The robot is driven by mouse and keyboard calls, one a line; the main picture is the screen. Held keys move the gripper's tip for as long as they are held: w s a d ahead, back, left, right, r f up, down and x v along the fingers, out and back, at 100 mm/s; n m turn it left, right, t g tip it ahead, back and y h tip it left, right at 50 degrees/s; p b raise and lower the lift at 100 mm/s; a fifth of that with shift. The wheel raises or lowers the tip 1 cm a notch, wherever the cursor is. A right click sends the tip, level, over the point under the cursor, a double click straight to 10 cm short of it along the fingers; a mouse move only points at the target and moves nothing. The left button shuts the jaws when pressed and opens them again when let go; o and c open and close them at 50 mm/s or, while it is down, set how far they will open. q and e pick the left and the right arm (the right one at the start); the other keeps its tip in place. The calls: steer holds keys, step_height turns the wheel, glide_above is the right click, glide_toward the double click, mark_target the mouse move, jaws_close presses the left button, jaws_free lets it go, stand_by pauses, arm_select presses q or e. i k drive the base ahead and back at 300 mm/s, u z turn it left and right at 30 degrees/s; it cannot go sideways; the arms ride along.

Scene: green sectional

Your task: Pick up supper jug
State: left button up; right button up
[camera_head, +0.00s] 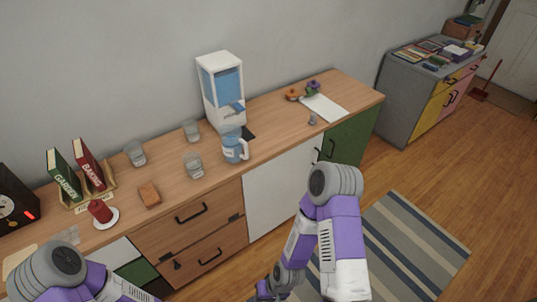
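A blue jug (234,149) with a pale label stands upright on the wooden sideboard (270,122), near its front edge and just in front of the water dispenser. The label is too small to read. My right arm is bent in front of the sideboard, and its lower end, with the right gripper (265,290), is low at the bottom edge, well below and apart from the jug. Its fingers are not clear. My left arm shows at the lower left, and its gripper is out of view.
A white and blue dispenser (220,95) stands behind the jug. Clear glasses (193,165) stand to its left, with a brown block (149,194), a red candle (100,211) and books (88,165). A white sheet (324,107) lies to the right. A striped rug (420,235) covers the floor.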

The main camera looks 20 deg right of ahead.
mark_target(233, 142)
steer(key=u, duration=0.2)
steer(key=k, duration=0.2)
steer(key=z, duration=1.35)
steer(key=i, duration=0.7)
steer(key=u, duration=0.45)
